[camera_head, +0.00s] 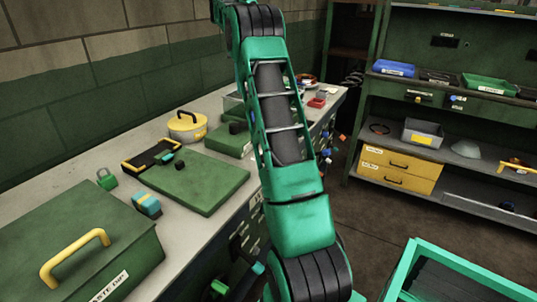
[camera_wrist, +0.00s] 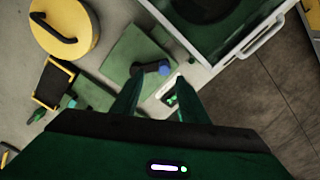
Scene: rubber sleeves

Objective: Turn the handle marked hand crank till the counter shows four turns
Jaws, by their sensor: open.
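The crank unit is a green box (camera_wrist: 125,48) on the bench in the wrist view. A dark crank arm with a blue knob (camera_wrist: 164,68) sits on its near side. A small pale panel with a green mark (camera_wrist: 171,97) lies just below the knob; I cannot read any number or label. My gripper (camera_wrist: 158,78) is open, its two dark green fingers pointing toward the knob, which shows between and just beyond their tips. I cannot tell whether they touch it.
A yellow round pot (camera_head: 187,126) and a black and yellow frame (camera_head: 152,157) lie left of the box. A flat green slab (camera_head: 195,183) and a large green case (camera_head: 75,250) occupy the nearer bench. Shelves (camera_head: 440,130) stand right, beyond open floor.

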